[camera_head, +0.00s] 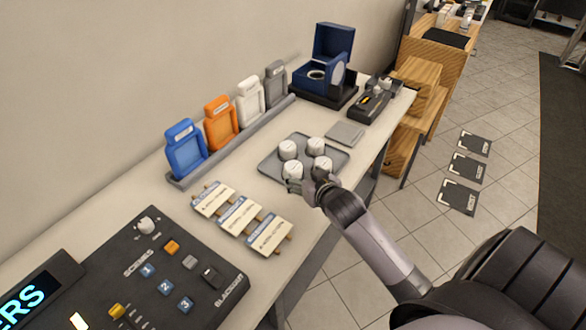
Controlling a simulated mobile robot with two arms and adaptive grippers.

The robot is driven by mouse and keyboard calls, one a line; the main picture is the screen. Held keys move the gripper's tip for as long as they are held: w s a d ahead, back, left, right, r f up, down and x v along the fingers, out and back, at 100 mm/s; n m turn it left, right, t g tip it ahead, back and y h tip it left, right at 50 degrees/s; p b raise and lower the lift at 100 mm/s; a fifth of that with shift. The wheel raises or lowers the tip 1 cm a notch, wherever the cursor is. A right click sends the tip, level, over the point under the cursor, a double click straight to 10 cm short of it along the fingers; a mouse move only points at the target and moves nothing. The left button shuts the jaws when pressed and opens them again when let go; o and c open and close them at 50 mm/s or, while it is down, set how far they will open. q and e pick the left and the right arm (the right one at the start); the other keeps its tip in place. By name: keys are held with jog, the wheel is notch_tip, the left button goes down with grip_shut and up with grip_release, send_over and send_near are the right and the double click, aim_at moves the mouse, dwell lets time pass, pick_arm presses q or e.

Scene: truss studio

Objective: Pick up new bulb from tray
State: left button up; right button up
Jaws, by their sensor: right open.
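A grey tray (271,168) lies on the white table. Several white, round-topped objects stand upright on it, probably the bulbs; which one is new I cannot tell. One stands at the back left (288,149), one at the back right (315,146), and a front-left one (292,169) is close to my fingers. My right gripper (307,181) is open at the tray's front edge, beside the front white objects. It partly hides their lower parts, and I cannot tell whether it touches them. My left gripper is not in view.
Coloured tags stand in a grey rail (235,143) behind the tray. Labelled cards (240,216) and a dark control panel (150,275) lie to the left. A grey square pad (345,133), a black tool tray (368,103) and an open blue box (326,70) are to the right.

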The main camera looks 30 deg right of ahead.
aim_at(295, 168)
jog(key=shift+p+x, duration=0.7)
jog(key=shift+x, duration=3.15)
jog(key=shift+f, duration=0.1)
jog(key=shift+s, duration=0.15)
jog(key=shift+c, duration=0.5)
jog(key=c, duration=1.2)
